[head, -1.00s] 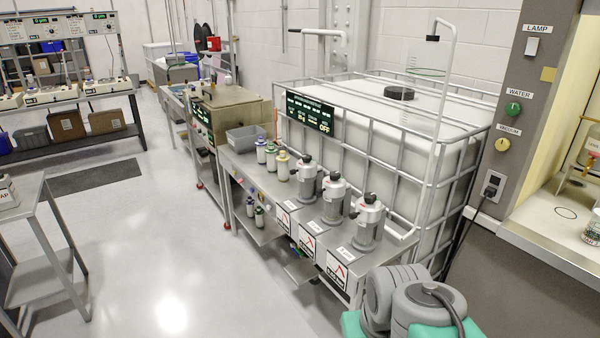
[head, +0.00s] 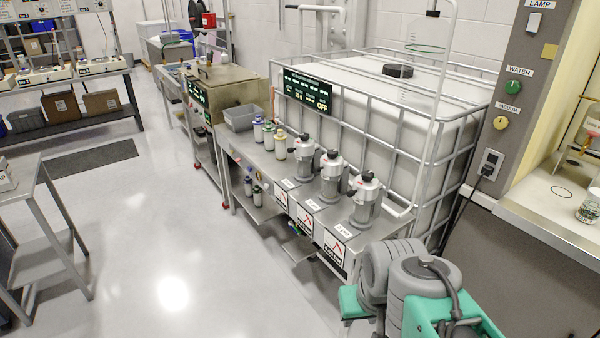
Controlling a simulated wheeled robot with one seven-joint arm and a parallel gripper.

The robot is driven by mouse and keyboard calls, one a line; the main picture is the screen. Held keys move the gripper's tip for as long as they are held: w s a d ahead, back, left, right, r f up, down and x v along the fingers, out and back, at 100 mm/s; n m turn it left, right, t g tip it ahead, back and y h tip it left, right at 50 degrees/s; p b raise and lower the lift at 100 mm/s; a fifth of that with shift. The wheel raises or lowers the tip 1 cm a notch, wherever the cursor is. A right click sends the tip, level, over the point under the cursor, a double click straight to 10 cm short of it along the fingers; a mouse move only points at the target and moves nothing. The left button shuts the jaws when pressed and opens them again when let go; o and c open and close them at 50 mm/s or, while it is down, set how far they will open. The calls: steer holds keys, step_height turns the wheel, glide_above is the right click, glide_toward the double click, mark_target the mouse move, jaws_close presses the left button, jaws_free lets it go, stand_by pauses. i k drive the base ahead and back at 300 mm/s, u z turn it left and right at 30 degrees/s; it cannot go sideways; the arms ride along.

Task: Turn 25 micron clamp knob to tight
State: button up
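Three grey metal filter housings stand upright in a row on the steel bench: a left one (head: 304,158), a middle one (head: 330,178) and a right one (head: 366,203). Each has a rounded cap and small dark parts at its side that look like clamp knobs, such as the one on the right housing (head: 351,193). White labels lie in front of them, too small to read, so I cannot tell which is 25 micron or how any knob is turned. My folded arm shows at the lower right, apart from the bench. My gripper is not in view.
A caged white tank (head: 440,115) stands behind the bench, with a display reading OFF (head: 308,92). Several bottles (head: 269,136) and a grey bin (head: 242,117) are at the bench's far end. A steel table (head: 42,178) stands at left. The floor (head: 170,235) between is clear.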

mark_target(304, 136)
steer(key=k, duration=0.45)
steer(key=u, duration=0.25)
steer(key=i, duration=1.9)
steer(key=u, duration=0.65)
steer(key=i, duration=1.7)
steer(key=u, duration=0.3)
